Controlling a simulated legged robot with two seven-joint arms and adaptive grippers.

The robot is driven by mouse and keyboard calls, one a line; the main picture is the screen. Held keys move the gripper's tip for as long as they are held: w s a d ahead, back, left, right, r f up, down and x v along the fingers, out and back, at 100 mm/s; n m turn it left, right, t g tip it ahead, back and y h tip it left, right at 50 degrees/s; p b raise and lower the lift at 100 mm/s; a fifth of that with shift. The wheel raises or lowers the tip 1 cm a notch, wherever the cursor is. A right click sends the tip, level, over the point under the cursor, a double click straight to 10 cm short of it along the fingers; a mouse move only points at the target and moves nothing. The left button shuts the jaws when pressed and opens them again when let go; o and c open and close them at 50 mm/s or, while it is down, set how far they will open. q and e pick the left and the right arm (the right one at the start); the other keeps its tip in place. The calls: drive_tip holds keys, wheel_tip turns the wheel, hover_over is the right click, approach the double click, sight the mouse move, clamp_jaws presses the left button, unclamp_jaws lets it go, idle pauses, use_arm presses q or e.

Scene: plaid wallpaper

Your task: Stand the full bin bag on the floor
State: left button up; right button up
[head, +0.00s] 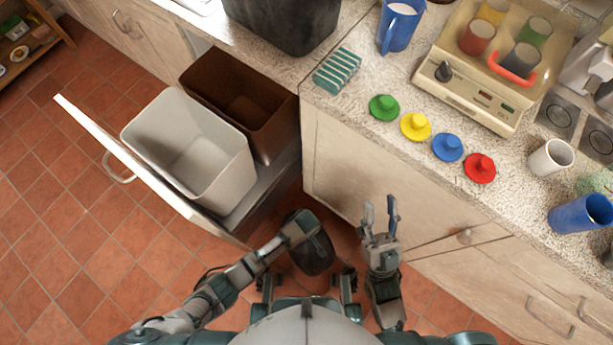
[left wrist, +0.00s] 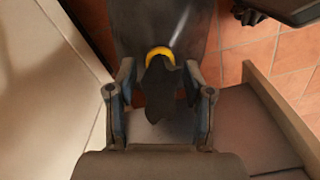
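The full bin bag (head: 318,255) is dark grey and shows partly below my left gripper (head: 306,222), in front of the cabinet. In the left wrist view its body (left wrist: 160,25) reaches to the top edge, with a yellow tie (left wrist: 160,54) around the neck and a loose dark top (left wrist: 160,88) below it. The fingers of my left gripper stand apart on either side of this top, with gaps showing. Whether the bag's base touches the floor is hidden. My right gripper (head: 380,215) is open and empty beside the cabinet front.
The pulled-out bin drawer (head: 95,125) holds a white bin (head: 190,150) and a brown bin (head: 240,100), both empty-looking. Red tiled floor (head: 60,240) is free at left. The counter (head: 345,115) carries coloured lids, cups and a machine.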

use_arm(q)
drive_tip(key=shift+r, duration=0.25)
wheel_tip(320, 180, up, 6)
drive_tip(key=p, duration=0.3)
drive_tip(key=shift+w+r, duration=0.1)
drive_tip(key=shift+r, duration=0.05)
wheel_tip(320, 180, up, 5)
drive_tip(key=p, duration=0.2)
drive_tip(key=shift+p, duration=0.4)
drive_tip(key=shift+r, duration=0.15)
wheel_tip(320, 180, up, 9)
drive_tip(key=m+t+h, duration=0.4)
drive_tip(key=t+h, duration=0.1)
drive_tip(key=t, duration=0.1)
drive_tip(key=a+r+m+t+y, duration=0.1)
drive_tip(key=a+r+m+t, duration=0.3)
drive_tip(key=a+r+t, duration=0.5)
drive_tip(key=a+r, duration=0.5)
drive_tip(key=r, duration=0.4)
drive_tip(key=shift+a+r+m, duration=0.2)
drive_tip(key=shift+a+m, duration=0.05)
drive_tip(key=shift+m, duration=0.15)
use_arm(e)
drive_tip(key=w+f+n+g+h, duration=0.1)
drive_tip(key=w+f+g, duration=0.2)
drive_tip(key=f+g, duration=0.8)
drive_tip(key=shift+w+f, duration=0.3)
drive_tip(key=shift+f, duration=0.2)
